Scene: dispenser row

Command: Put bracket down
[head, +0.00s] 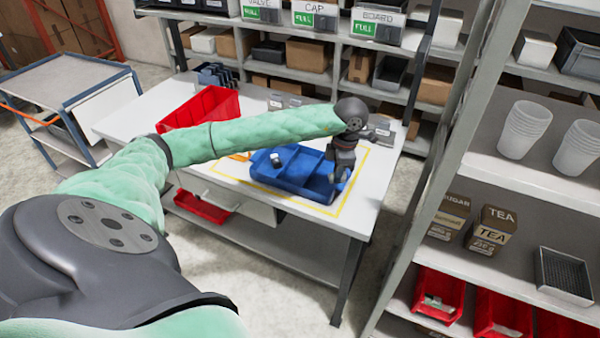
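My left arm reaches across the white table (110,121), and its gripper (336,185) points down at the right end of a blue divided tray (262,178). The fingers are small and dark here, so I cannot tell whether they are open or shut. I cannot make out a bracket in or under the gripper. A small dark and white item (277,160) sits in the left part of the tray. The tray stands inside a yellow outline on the table. My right gripper is out of view.
A red bin (205,106) stands on the table behind my arm. Shelves with labelled bins (318,18) rise behind the table. A shelf rack on the right holds cups (525,130), tea boxes (492,230) and red bins (440,292). A blue-framed cart (70,80) stands left.

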